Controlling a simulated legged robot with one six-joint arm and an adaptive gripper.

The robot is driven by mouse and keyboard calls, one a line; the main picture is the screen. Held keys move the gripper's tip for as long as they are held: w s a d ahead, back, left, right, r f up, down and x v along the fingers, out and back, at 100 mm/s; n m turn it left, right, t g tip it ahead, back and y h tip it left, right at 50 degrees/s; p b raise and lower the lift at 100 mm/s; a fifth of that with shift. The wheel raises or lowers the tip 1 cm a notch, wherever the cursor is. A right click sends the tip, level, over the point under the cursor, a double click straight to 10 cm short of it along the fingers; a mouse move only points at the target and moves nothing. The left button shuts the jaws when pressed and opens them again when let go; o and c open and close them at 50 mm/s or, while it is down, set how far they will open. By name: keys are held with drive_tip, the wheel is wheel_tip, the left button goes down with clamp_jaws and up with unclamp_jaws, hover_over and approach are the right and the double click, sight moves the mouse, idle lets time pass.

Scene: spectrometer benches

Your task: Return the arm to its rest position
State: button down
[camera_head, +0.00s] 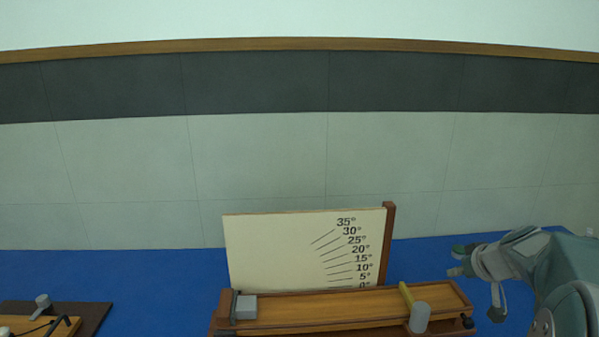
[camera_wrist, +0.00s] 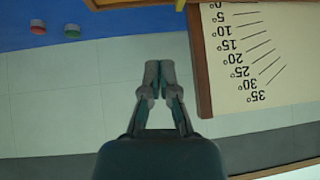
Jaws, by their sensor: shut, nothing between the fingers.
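My gripper (camera_head: 459,261) is at the right of the head view, in front of the pale wall and over the blue bench top. It points left, toward the angle board (camera_head: 290,250), with a gap between them. In the wrist view my gripper (camera_wrist: 159,68) has its fingertips together and holds nothing. Behind the fingers there is only pale wall and floor-like panelling. My arm (camera_head: 568,275) is bent at the right edge of the head view, and part of it is cut off by the frame.
A wooden ramp (camera_head: 320,309) with a yellow bar (camera_head: 407,296) and grey cylinder (camera_head: 419,318) lies before the board. Another wooden device (camera_head: 38,325) is at lower left. In the wrist view the board (camera_wrist: 225,75) is upside down, near red (camera_wrist: 38,26) and green (camera_wrist: 72,31) buttons.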

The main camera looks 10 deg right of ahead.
drive_tip(key=s+a+r+g, duration=0.1)
drive_tip(key=s+a+r, duration=0.1)
drive_tip(key=a, duration=0.9)
drive_tip(key=s+a+f+g, duration=0.1)
drive_tip(key=s+a, duration=1.6)
drive_tip(key=shift+s+a+f+n+g, duration=0.2)
drive_tip(key=shift+s+a+n+g, duration=0.1)
drive_tip(key=shift+s+a+g, duration=0.1)
drive_tip(key=shift+w+d, duration=0.1)
idle(0.8)
